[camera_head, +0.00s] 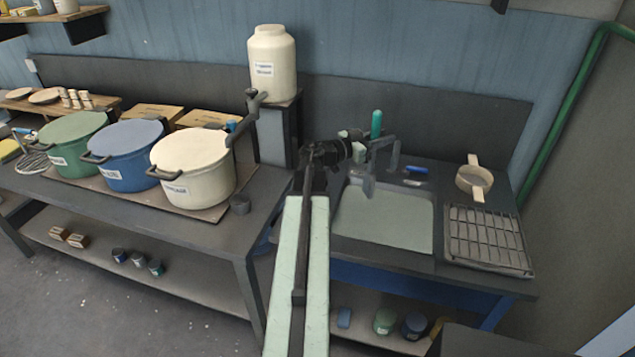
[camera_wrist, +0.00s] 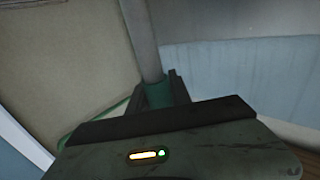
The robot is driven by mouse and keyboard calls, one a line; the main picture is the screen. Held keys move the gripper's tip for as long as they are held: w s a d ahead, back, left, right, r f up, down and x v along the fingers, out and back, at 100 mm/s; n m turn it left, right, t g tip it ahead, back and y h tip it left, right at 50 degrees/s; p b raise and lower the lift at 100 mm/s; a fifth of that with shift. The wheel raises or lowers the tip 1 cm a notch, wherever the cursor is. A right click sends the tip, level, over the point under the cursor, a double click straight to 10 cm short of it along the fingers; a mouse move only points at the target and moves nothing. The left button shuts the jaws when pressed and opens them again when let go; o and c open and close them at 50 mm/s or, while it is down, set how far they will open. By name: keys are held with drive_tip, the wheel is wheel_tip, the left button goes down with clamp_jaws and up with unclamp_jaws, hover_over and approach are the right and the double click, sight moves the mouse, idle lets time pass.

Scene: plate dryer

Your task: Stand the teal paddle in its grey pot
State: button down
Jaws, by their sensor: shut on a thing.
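The teal paddle's teal grip (camera_head: 376,124) stands upright above the back of the sink in the head view. My gripper (camera_head: 360,150) is shut on it. In the wrist view the teal part (camera_wrist: 157,93) sits between the fingers, and a grey shaft (camera_wrist: 142,40) runs from it to the top edge. In the head view I cannot clearly separate the paddle's lower part from the tap behind it.
A cream canister (camera_head: 272,65) stands on a raised block behind. The sink (camera_head: 385,222) and a drying rack (camera_head: 488,240) lie to the right.

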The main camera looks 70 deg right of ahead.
drive_tip(key=w+d+r+n+t+h+p, duration=0.1)
drive_tip(key=w+d+r+n+t+p, duration=0.2)
drive_tip(key=w, duration=0.4)
drive_tip(key=w+d+r+n+t+h+p, duration=0.2)
drive_tip(key=w+r+t+p, duration=0.1)
drive_tip(key=w+r+p, duration=0.3)
drive_tip(key=w+d+r+n+t+h+p, duration=0.1)
drive_tip(key=w+d+r+n+t+p, duration=0.2)
drive_tip(key=w, duration=0.6)
wheel_tip(320, 180, down, 17)
drive_tip(key=m+b, duration=0.1)
drive_tip(key=b, duration=1.7)
drive_tip(key=shift+s+f+b, duration=0.15)
drive_tip(key=shift+s+b, duration=0.1)
drive_tip(key=shift+b, duration=0.05)
drive_tip(key=c, duration=1.6)
unclamp_jaws()
drive_tip(key=shift+a+f, duration=0.1)
drive_tip(key=shift+f, duration=0.05)
drive_tip(key=o, duration=0.4)
drive_tip(key=shift+o, duration=0.2)
drive_tip(key=w+a, duration=0.1)
drive_tip(key=a, duration=1.1)
drive_tip(key=shift+w+r, duration=0.25)
drive_tip(key=shift+w, duration=0.1)
